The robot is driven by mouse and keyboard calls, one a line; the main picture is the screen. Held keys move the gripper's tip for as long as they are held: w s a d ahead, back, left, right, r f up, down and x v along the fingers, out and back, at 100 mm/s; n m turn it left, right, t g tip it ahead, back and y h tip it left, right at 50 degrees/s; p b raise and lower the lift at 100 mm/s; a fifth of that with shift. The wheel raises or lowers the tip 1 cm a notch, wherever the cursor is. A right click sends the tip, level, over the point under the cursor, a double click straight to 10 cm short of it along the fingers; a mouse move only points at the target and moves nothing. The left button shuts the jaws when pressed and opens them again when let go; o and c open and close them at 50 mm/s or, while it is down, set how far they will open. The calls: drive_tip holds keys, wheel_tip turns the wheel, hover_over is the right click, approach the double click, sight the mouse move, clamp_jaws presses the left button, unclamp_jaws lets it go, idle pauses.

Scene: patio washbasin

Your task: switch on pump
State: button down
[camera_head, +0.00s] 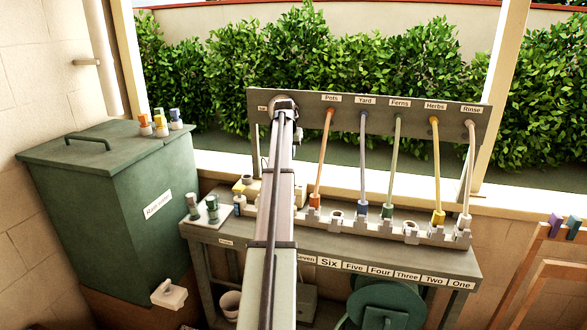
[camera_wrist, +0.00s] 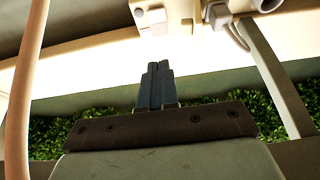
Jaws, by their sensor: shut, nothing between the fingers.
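No label reading pump can be made out in either view. A white box-like fitting (camera_head: 169,294) sits low in front of the green rain-water tank (camera_head: 105,205); I cannot tell whether it is a switch. In the wrist view my gripper's dark fingers (camera_wrist: 157,84) are shut and empty. A cream block-shaped fitting (camera_wrist: 155,14) lies beyond the fingertips, apart from them; I cannot tell what it is. In the head view my arm reaches up over the bench to the labelled board (camera_head: 390,108), and the fingertips are hidden.
Several coloured hoses, such as the orange one (camera_head: 323,158), run from the board to a row of fittings on the grey bench (camera_head: 455,262). Small bottles (camera_head: 212,208) stand on its left. A green reel (camera_head: 385,303) is below. A hedge (camera_head: 400,65) stands behind.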

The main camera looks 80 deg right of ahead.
sight(296, 178)
drive_tip(key=shift+f, duration=0.1)
drive_tip(key=x, duration=1.4)
drive_tip(key=shift+d+f+y, duration=0.15)
drive_tip(key=shift+d+y, duration=0.1)
drive_tip(key=shift+y, duration=0.15)
drive_tip(key=shift+a, duration=0.25)
drive_tip(key=shift+a, duration=0.7)
